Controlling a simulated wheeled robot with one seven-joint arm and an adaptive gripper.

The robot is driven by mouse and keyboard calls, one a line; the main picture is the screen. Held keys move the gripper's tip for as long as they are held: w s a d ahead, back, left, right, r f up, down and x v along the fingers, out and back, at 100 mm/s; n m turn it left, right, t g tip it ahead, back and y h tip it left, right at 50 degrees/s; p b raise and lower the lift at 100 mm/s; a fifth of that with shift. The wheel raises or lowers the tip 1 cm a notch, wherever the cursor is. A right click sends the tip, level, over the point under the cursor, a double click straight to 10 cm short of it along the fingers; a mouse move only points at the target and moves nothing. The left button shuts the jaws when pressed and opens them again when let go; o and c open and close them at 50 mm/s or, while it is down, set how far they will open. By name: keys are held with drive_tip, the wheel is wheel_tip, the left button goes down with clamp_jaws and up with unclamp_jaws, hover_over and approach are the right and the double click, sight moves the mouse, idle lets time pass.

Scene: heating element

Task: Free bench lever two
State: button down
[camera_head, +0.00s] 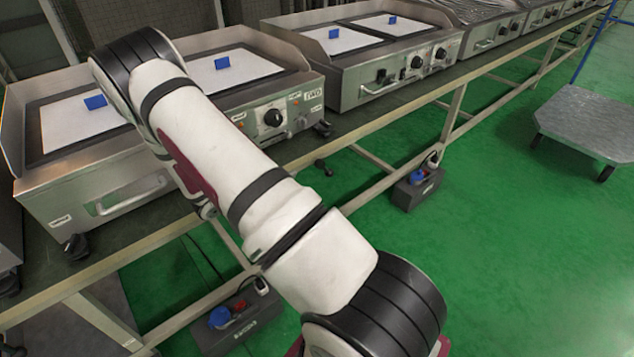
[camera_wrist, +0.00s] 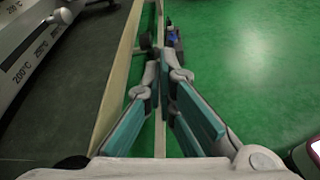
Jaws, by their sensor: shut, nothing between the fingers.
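My gripper (camera_wrist: 164,62) shows in the wrist view with its teal-padded fingers together and nothing held. It points along the bench's front rail (camera_wrist: 124,80), just right of it. In the head view the gripper is hidden behind my arm. A steel griddle (camera_head: 88,187) with a label that seems to read TWO, a black knob (camera_head: 273,117) and a drawer handle stands on the bench. Beyond the fingertips a dark box with a blue part (camera_wrist: 172,38) shows small.
Dark boxes with blue plugs sit low below the bench, one nearer (camera_head: 238,330) and one farther (camera_head: 416,188). More griddles (camera_head: 352,92) line the bench. A grey cart (camera_head: 590,122) stands right. The green floor (camera_head: 500,240) between is clear.

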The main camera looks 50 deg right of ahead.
wheel_tip(320, 180, down, 9)
drive_tip(key=d+n+t, duration=0.2)
drive_tip(key=n, duration=0.2)
drive_tip(key=b, duration=0.3)
approach(327, 175)
drive_tip(key=d+f, duration=0.4)
drive_tip(key=shift+w+d+r+h+b, duration=0.1)
drive_tip(key=shift+w+d+h+b, duration=0.1)
drive_tip(key=shift+d, duration=0.25)
drive_tip(key=shift+w+d+r+h+b, duration=0.1)
drive_tip(key=shift+d+b, duration=0.05)
drive_tip(key=shift+d, duration=0.35)
drive_tip(key=shift+s+f, duration=0.1)
drive_tip(key=shift+s+d+r+n+h+b, duration=0.15)
drive_tip(key=shift+d+h+b, duration=0.55)
drive_tip(key=shift+h+b, duration=0.65)
drive_tip(key=shift+s+d+r+n+h+b, duration=0.15)
drive_tip(key=shift+d+h+b, duration=0.75)
drive_tip(key=shift+b, duration=0.75)
drive_tip(key=shift+a+f, duration=0.1)
drive_tip(key=shift+a, duration=0.15)
